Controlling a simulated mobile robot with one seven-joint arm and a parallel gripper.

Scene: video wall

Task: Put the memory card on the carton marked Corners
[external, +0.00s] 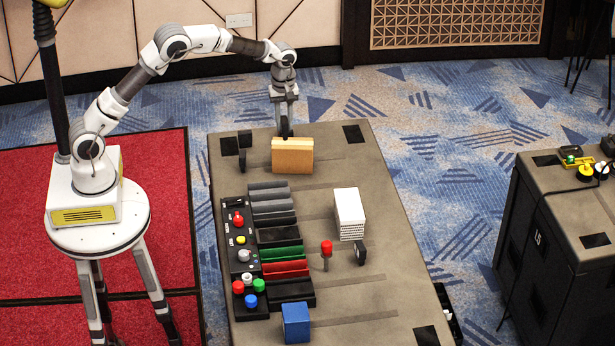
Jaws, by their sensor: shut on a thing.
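My gripper (285,132) points down at the far end of the grey table, just behind or above the tan box (292,158). It is shut on a small dark thing whose shape is hard to make out against the dark fingers; I cannot tell whether it is the memory card. The tan box, a white box (349,208) at the middle right and a blue box (296,323) at the near end stand on the table. No marking reading Corners is legible on any of them.
A dark console (243,235) with coloured knobs and racks of grey, green and red slabs (284,268) fill the table's left side. A red-topped post (326,250) and a small black upright piece (361,252) stand near the middle. The table's right strip is mostly clear.

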